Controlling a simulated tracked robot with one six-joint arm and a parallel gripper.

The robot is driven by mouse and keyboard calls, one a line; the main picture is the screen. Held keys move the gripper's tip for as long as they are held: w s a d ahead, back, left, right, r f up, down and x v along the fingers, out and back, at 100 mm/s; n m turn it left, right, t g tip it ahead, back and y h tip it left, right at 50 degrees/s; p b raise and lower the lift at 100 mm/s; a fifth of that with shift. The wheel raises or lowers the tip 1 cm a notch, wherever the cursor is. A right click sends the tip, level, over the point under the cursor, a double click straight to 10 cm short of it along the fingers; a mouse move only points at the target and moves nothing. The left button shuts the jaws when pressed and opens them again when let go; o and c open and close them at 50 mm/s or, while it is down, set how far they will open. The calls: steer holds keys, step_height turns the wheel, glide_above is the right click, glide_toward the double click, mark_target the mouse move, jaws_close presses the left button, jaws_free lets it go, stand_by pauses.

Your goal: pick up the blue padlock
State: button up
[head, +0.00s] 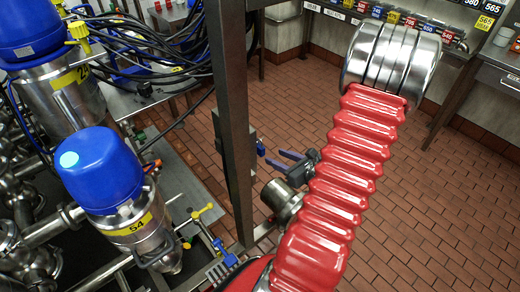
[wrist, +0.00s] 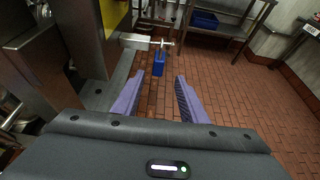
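The blue padlock (wrist: 158,66) hangs from a metal bar in the upper middle of the wrist view. My gripper (wrist: 159,79) has two purple fingers spread apart, with nothing between them. The padlock appears beyond the fingertips, roughly centred in the gap, and apart from both fingers. In the head view my gripper (head: 276,159) is right of the upright post. A small blue thing (head: 260,148) just left of its fingertips looks like the padlock, but is too small to tell for sure.
The upright metal post (head: 235,110) stands close left of my gripper. Blue-topped valves (head: 98,170) and black cables (head: 150,55) are farther left. In the wrist view a blue bin (wrist: 204,19) sits on a shelf at the back. Open brick floor (head: 440,200) lies to the right.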

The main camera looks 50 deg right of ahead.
mark_target(263, 152)
steer(key=shift+x, duration=1.65)
steer(key=shift+x, duration=2.6)
steer(key=shift+w+a+r, duration=0.1)
steer(key=shift+a+r, duration=0.05)
jaws_close()
